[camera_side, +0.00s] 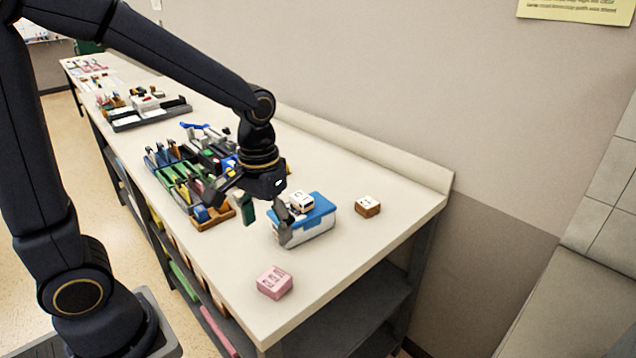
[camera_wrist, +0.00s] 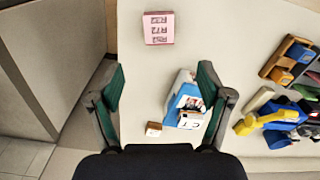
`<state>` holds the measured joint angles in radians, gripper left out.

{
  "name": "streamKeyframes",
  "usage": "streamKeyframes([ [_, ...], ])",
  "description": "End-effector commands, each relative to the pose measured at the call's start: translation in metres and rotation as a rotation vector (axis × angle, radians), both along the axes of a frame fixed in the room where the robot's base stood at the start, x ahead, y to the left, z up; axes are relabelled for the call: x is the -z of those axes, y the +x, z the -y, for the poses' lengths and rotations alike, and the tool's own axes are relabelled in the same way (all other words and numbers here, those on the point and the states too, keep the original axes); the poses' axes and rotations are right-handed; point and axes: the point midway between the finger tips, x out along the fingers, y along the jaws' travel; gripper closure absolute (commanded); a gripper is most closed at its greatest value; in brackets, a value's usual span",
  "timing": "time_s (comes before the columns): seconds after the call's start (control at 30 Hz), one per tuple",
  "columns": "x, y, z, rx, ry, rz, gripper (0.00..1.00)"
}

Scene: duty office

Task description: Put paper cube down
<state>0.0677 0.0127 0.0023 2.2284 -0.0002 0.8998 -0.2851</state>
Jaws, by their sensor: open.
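Three small cubes are in view, and I cannot tell for sure which is the paper cube. A pink cube with dark print (camera_side: 275,282) lies on the counter near its front edge; it also shows at the top of the wrist view (camera_wrist: 158,28). A white cube with dark marks (camera_side: 302,201) sits on the blue lid of a white box (camera_side: 317,226). A brown cube with a white top (camera_side: 367,207) stands on the counter right of the box. My gripper (camera_side: 266,222) is open and empty above the counter, one finger overlapping the box in view.
The counter (camera_side: 345,250) is bare around the pink and brown cubes. Left of my gripper stands a crowded organizer (camera_side: 187,180) with green and blue parts. Another dark tray (camera_side: 150,115) lies farther back. A low backsplash runs along the wall.

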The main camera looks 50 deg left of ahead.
Motion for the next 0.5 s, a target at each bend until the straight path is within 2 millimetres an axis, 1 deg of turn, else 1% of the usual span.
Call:
streamKeyframes([
  [0.03, -0.009, 0.001, 0.0, 0.0, 0.0, 0.004, 0.22],
  [0.1, -0.019, 0.001, 0.0, 0.0, 0.0, 0.003, 0.22],
  [0.27, -0.033, -0.002, -0.001, 0.004, -0.001, 0.014, 0.22],
  [0.37, -0.048, -0.011, -0.004, 0.028, -0.003, 0.074, 0.22],
  [0.5, -0.074, -0.038, -0.01, 0.095, 0.003, 0.233, 0.22],
])
